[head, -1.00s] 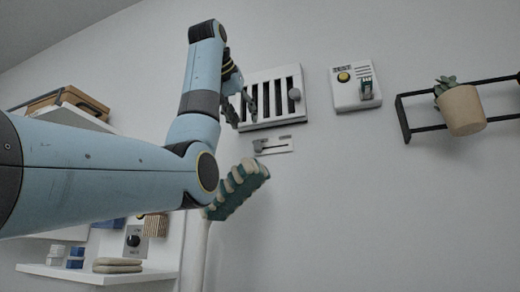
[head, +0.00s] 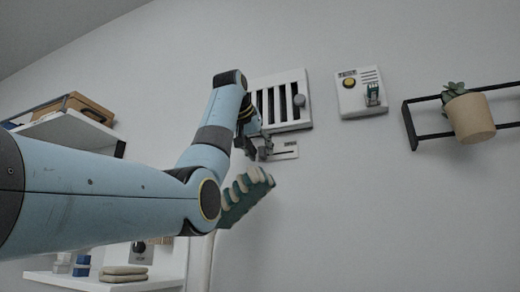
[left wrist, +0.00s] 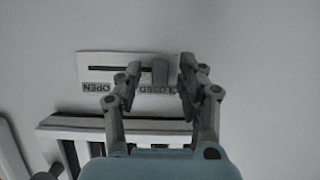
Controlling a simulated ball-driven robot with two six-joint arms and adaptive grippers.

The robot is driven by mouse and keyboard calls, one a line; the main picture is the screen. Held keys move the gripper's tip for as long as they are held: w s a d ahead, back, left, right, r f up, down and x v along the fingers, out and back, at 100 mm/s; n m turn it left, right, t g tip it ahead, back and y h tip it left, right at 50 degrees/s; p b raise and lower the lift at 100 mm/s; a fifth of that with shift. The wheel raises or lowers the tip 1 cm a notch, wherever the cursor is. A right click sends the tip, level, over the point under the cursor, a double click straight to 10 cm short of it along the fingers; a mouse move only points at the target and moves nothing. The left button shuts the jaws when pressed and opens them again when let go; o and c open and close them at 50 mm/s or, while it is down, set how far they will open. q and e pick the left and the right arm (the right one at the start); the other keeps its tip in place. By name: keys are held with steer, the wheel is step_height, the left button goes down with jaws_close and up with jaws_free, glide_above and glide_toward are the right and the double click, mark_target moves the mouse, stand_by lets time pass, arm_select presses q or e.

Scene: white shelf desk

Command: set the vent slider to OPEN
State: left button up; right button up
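The vent slider is a small white plate (head: 287,151) on the wall below the slotted vent grille (head: 291,127). In the left wrist view the plate (left wrist: 98,66) appears upside down, with a dark slot and the words OPEN at picture left and CLOSED at picture right. The grey slider knob (left wrist: 160,72) stands at the CLOSED end of the slot. My left gripper (head: 262,152) is at the plate. In the left wrist view its fingers (left wrist: 161,68) are apart, with the knob between them and gaps visible on both sides. My right gripper is not in view.
The grille has a round grey knob (head: 299,101). A white switch box (head: 350,100) and a black rack (head: 428,124) with a potted plant (head: 471,118) are to the right. A teal and cream striped object (head: 246,196) shows by my arm. Shelves are at left.

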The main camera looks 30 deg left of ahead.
mark_target(292, 155)
arm_select(q)
jaws_close()
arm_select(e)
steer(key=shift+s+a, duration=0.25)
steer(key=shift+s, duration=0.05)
arm_select(q)
steer(key=shift+d, duration=0.1)
steer(key=d, duration=0.2)
steer(key=w+d+p, duration=0.1)
steer(key=d, duration=0.2)
steer(key=d+p, duration=0.1)
steer(key=d, duration=0.1)
steer(key=shift+w+d+r, duration=0.1)
steer(key=shift+w+d, duration=0.25)
steer(key=shift+w, duration=0.05)
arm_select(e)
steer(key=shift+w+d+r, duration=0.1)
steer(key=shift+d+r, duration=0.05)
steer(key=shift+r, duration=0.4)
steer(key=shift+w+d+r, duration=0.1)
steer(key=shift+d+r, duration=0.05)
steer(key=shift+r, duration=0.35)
arm_select(q)
steer(key=shift+d, duration=0.1)
